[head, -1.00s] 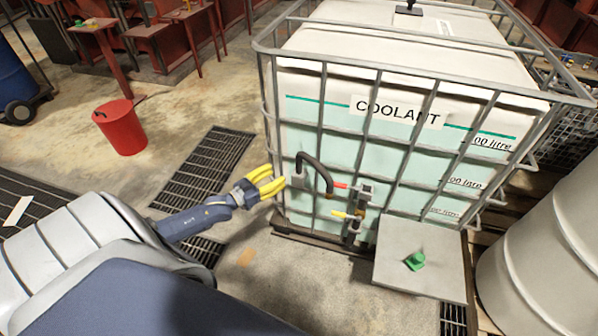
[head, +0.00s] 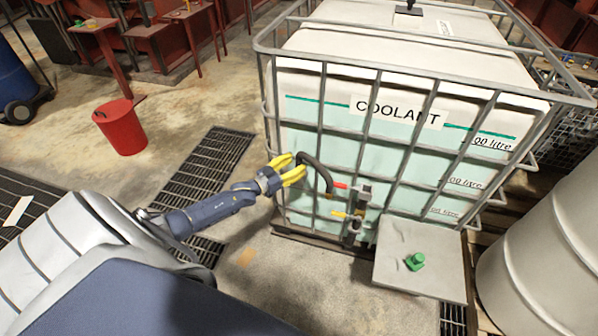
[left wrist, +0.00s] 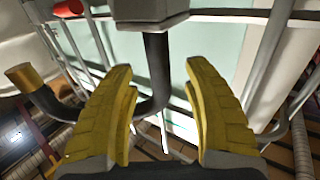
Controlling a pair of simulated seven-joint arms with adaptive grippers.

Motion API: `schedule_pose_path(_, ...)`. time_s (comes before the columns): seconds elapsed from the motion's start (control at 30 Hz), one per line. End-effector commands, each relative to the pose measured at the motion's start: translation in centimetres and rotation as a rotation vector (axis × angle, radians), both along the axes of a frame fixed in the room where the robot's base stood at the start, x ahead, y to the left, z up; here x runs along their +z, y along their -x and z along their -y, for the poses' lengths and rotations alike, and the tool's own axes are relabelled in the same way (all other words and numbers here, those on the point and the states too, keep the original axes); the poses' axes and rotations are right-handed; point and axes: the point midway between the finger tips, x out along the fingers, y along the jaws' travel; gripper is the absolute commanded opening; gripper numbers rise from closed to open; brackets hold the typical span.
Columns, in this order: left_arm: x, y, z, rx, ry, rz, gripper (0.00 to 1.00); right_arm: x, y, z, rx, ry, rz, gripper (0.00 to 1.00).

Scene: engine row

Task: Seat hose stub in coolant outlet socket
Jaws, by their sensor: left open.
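A dark curved hose stub (head: 318,168) arches in front of the caged coolant tank (head: 303,108). Its right end hangs free-looking near the outlet valve (head: 353,222). My left gripper (head: 298,168) is open at the hose's left end, partly hiding it. In the left wrist view, my yellow fingers (left wrist: 160,72) stand apart with the black hose (left wrist: 156,72) showing between their tips; I cannot tell whether they touch it. That end meets a grey block (left wrist: 150,12); the other end has a brass-coloured fitting (left wrist: 24,76). I cannot make out the socket clearly. My right gripper is out of view.
Grey cage bars (head: 362,150) stand close behind the hose. A grey stand (head: 425,285) carries a green part (head: 415,261). Floor left of the tank is open, with a red bucket (head: 121,127) further back.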

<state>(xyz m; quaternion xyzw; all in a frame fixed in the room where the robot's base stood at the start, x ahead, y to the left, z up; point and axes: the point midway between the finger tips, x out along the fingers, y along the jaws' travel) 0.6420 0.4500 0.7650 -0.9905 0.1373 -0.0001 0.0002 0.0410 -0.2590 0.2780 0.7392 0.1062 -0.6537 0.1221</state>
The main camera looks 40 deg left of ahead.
Motion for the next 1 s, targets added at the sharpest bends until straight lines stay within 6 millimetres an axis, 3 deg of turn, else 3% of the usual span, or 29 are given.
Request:
schedule_pose_path(0.2,0.0,-1.6,0.4,0.001,0.001,0.000,0.50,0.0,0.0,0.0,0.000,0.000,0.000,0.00)
schedule_pose_path(0.57,0.0,-1.9,0.5,0.000,0.001,0.000,0.50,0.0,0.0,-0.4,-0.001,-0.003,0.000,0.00)
schedule_pose_path(1.0,0.0,-1.9,0.5,0.000,0.000,0.000,0.00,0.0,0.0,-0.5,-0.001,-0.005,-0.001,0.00)
